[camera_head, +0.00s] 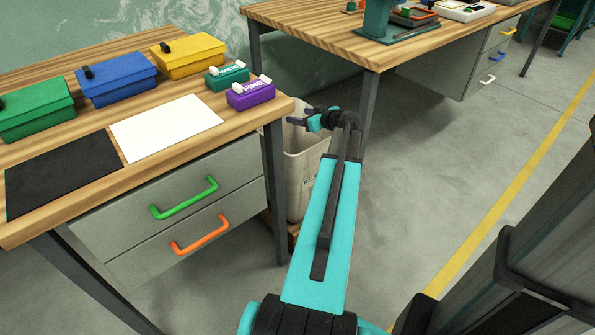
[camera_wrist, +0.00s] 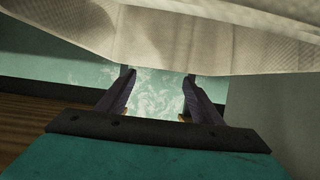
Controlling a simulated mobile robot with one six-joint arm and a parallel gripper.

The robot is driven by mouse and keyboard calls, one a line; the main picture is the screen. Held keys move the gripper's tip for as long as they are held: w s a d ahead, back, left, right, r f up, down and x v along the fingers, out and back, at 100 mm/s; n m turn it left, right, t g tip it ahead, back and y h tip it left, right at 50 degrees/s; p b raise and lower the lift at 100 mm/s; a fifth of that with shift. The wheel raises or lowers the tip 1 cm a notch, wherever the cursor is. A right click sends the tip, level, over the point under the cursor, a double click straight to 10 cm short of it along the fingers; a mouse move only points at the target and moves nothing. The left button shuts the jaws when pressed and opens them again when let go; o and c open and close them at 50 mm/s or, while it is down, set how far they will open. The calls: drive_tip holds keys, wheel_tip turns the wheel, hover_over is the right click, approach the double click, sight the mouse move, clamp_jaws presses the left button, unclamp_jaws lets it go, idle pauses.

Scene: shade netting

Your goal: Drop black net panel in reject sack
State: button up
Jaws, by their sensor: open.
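The reject sack (camera_head: 298,178) is a pale beige upright bag standing on the floor in the gap between the two benches. Its lettering is partly hidden by my arm. My gripper (camera_head: 300,116) is open at the sack's top rim, beside the near bench's corner. In the wrist view its two fingers (camera_wrist: 157,78) are spread with nothing seen between them, and pale sack cloth (camera_wrist: 180,40) fills the top. A flat black sheet (camera_head: 62,168) lies on the near bench; I cannot tell whether it is net. The inside of the sack is hidden.
The near bench (camera_head: 190,152) holds a white sheet (camera_head: 166,127), green, blue and yellow lidded boxes (camera_head: 116,78), and small teal and purple blocks (camera_head: 250,94). Its drawers (camera_head: 178,220) are shut. A second bench (camera_head: 330,35) stands behind.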

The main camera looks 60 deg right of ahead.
drive_tip(key=shift+p+v, duration=0.55)
drive_tip(key=shift+v, duration=6.1)
drive_tip(key=shift+r, duration=0.1)
